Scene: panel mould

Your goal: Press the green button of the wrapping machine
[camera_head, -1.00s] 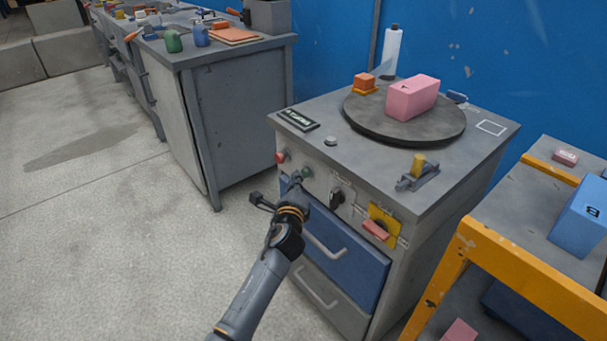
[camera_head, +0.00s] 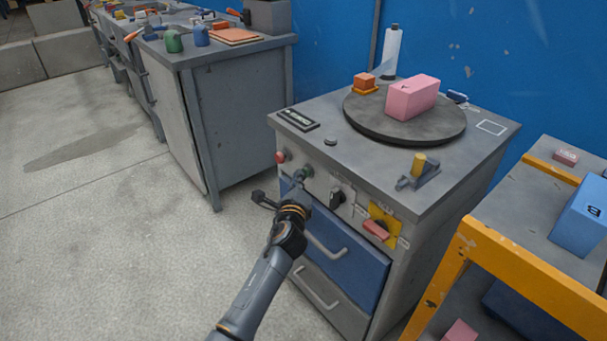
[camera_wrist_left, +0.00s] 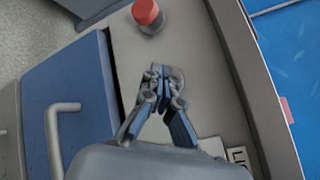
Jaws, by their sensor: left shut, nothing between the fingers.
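The wrapping machine (camera_head: 340,165) stands right of centre in the head view. The green button (camera_head: 308,171) is on its front panel, right of the red button (camera_head: 280,157), and only a small part of it shows. My left gripper (camera_head: 299,178) is at the panel, its fingertips at the green button. In the left wrist view the shut, empty fingers (camera_wrist_left: 158,74) cover most of a round fitting on the panel, and the red button (camera_wrist_left: 147,13) is clear above them. I cannot tell whether the button is pressed in. My right gripper is not in view.
A black switch (camera_head: 337,198) and a yellow plate with a red handle (camera_head: 376,231) are further right on the panel. A blue drawer (camera_head: 345,250) is below. A pink box (camera_head: 412,98) lies on the turntable (camera_head: 400,128). A yellow-framed shelf (camera_head: 480,245) stands at right.

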